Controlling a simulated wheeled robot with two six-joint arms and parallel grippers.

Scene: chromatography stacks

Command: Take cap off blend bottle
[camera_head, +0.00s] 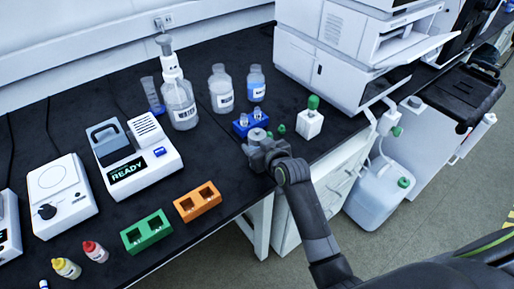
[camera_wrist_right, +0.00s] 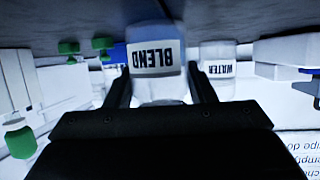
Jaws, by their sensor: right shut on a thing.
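The blend bottle (camera_wrist_right: 158,58) shows upside down in the right wrist view, with the label BLEND and a bluish tint at its base. My right gripper (camera_wrist_right: 160,90) is shut on the bottle, one finger on each side. In the head view my right gripper (camera_head: 260,149) is at the front edge of the bench, and a grey round top (camera_head: 257,134) shows in its jaws. The bottle's mouth is hidden or too small to tell whether a cap is on. Two small green caps (camera_head: 281,129) lie on the bench just right of the gripper. My left gripper is not in view.
A blue rack (camera_head: 249,121) stands right behind the gripper. An orange rack (camera_head: 197,203) and a green rack (camera_head: 146,232) are left.

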